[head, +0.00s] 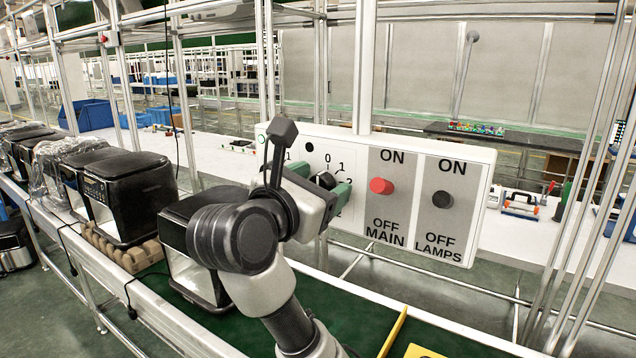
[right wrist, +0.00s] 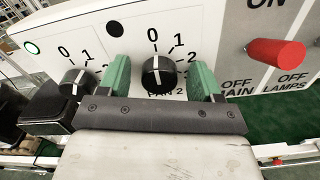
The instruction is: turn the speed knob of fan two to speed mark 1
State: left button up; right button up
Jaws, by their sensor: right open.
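The fan two knob (right wrist: 158,75) is black with a white line, on a white panel above a partly covered "FAN 2" label. In the right wrist view its line points up at the 0 mark, with marks 1 and 2 to the right. The knob also shows in the head view (head: 326,181), partly hidden by my gripper. My right gripper (right wrist: 160,78) is open, its green fingers on either side of the knob with a gap at each side. It also shows in the head view (head: 321,184). My left gripper is not in view.
Another black knob (right wrist: 75,80) with its own marks is left of the gripper. A red knob (head: 381,186) and a dark lamps knob (head: 442,199) are to the right on the panel (head: 480,156). Black fryers (head: 128,195) line the green conveyor (head: 350,308) below.

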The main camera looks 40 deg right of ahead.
jog(key=c, duration=0.9)
jog(key=shift+f+m+b, duration=0.1)
jog(key=shift+m+b, duration=3.8)
jog(key=shift+b, duration=1.85)
jog(key=shift+c, duration=0.2)
jog(key=o, duration=0.9)
jog(key=shift+s, duration=0.1)
jog(key=shift+o, duration=0.2)
